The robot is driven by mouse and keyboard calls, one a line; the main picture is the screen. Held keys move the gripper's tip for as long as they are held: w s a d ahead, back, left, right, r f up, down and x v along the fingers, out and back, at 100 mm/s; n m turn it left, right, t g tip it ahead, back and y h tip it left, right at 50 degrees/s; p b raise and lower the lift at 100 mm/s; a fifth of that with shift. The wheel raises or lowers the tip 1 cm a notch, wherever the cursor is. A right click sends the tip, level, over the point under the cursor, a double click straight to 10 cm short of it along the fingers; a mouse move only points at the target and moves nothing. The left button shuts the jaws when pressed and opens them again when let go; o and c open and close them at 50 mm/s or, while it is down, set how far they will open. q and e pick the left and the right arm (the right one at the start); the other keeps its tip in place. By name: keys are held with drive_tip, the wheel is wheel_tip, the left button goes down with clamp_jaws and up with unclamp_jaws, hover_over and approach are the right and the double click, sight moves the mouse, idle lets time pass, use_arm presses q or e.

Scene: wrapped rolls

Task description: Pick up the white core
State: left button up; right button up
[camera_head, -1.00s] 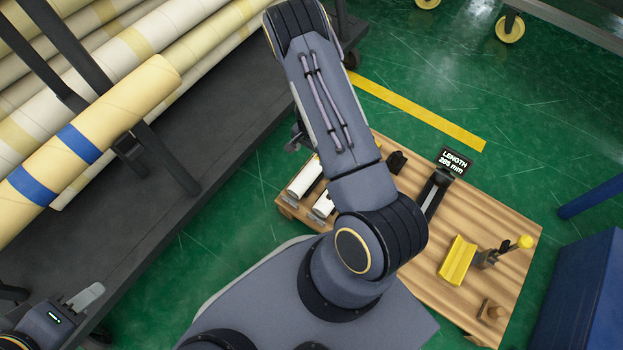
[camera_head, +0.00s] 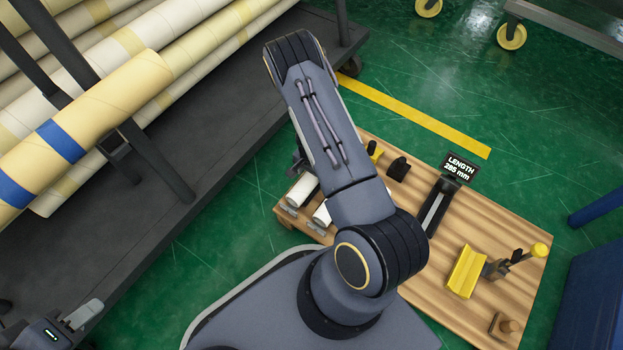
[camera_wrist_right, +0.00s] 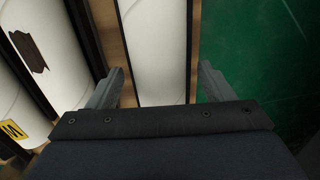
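In the right wrist view a plain white roll (camera_wrist_right: 162,45), which looks like a white core, lies between dark rails. My right gripper (camera_wrist_right: 158,88) is open, with one finger on each side of this roll; I cannot see contact. Left of it lie a white roll with a torn brown patch (camera_wrist_right: 62,45) and another with a yellow label (camera_wrist_right: 14,115). In the head view two white rolls (camera_head: 301,190) (camera_head: 322,214) show at the left of the wooden table; my right arm hides most of that gripper. My left gripper (camera_head: 80,318) is at the bottom left, away from the table; its opening is unclear.
The wooden table (camera_head: 510,240) also bears a yellow cradle (camera_head: 465,271), a yellow-knobbed lever (camera_head: 538,250), a black measuring slide (camera_head: 440,205) and a length sign (camera_head: 461,168). A dark rack (camera_head: 215,130) with long rolls stands left. Green floor lies between.

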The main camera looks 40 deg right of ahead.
drive_tip(key=c, duration=1.1)
drive_tip(key=shift+o, duration=0.2)
drive_tip(key=shift+r, duration=0.15)
